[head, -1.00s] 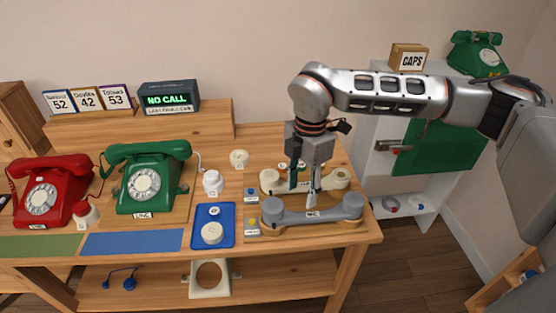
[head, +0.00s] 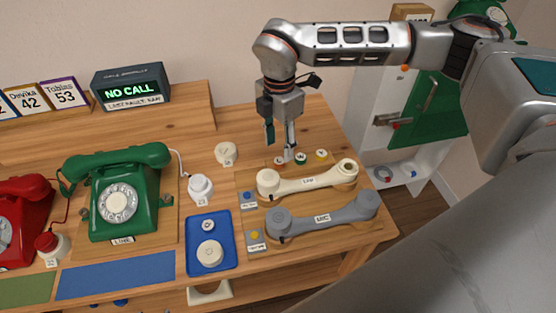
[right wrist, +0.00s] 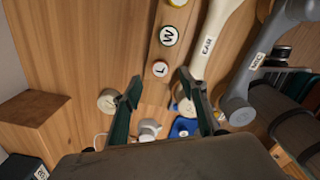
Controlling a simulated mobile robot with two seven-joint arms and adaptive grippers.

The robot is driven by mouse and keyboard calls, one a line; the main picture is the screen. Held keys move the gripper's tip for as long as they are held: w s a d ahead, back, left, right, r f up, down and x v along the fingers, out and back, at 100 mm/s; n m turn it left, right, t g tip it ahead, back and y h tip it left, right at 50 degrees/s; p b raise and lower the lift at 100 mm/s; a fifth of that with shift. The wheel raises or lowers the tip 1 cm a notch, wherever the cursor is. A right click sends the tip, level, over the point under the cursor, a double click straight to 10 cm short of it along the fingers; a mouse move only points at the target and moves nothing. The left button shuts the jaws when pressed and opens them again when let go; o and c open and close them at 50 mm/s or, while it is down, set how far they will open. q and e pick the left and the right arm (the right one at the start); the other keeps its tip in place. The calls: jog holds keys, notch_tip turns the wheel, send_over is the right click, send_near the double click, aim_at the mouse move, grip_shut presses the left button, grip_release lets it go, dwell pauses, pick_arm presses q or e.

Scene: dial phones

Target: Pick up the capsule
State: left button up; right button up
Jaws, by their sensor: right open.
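No part is labelled as the capsule, so I cannot tell for sure which one it is. A row of small round lettered pieces lies behind the cream handset: a red-edged one (head: 281,160), a green-edged one (head: 301,158) and a yellow one (head: 321,154). My right gripper (head: 280,147) is open and empty, pointing down above the row's left end. In the right wrist view, a piece marked T (right wrist: 160,68) shows between its spread fingertips (right wrist: 160,80), with one marked M (right wrist: 168,36) beyond. My left gripper is not in view.
A cream handset (head: 310,179) and a grey handset (head: 325,217) lie in front of the row. A white disc (head: 227,153), a white knob (head: 200,187) and a blue tray (head: 193,262) are to the left. A green phone (head: 120,200) stands farther left.

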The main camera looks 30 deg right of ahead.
aim_at(279, 160)
notch_tip(279, 160, down, 4)
jog(key=shift+f, duration=0.5)
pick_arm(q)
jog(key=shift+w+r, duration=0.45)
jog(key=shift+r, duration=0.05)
pick_arm(e)
jog(key=shift+c, duration=0.4)
jog(key=c, duration=1)
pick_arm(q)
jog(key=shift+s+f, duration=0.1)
